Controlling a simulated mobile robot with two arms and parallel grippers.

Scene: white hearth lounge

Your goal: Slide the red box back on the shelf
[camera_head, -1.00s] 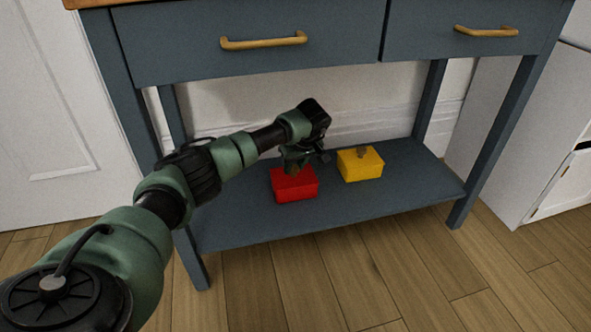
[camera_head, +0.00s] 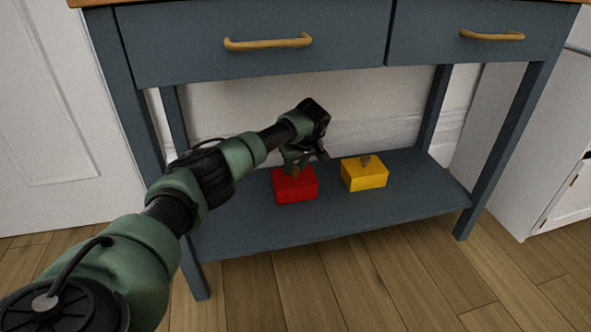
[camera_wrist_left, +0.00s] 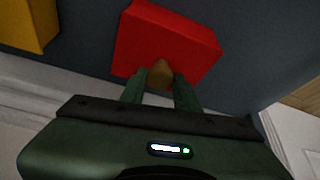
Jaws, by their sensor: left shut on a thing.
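The red box (camera_head: 296,187) sits on the lower blue-grey shelf (camera_head: 345,215) of the console table, left of the yellow box. It has a brown knob (camera_wrist_left: 161,74) on top, seen in the left wrist view. My left gripper (camera_head: 297,166) reaches down from above, its two green fingers shut on the knob, one on each side. In the head view the gripper partly hides the knob. The box (camera_wrist_left: 165,42) also shows in the left wrist view. My right gripper is not in view.
A yellow box (camera_head: 364,175) with a knob stands on the shelf just right of the red box. Drawers (camera_head: 250,55) with brass-coloured handles are above. Table legs (camera_head: 505,150) bound the shelf. Bare shelf lies left of the red box, and a wall is behind.

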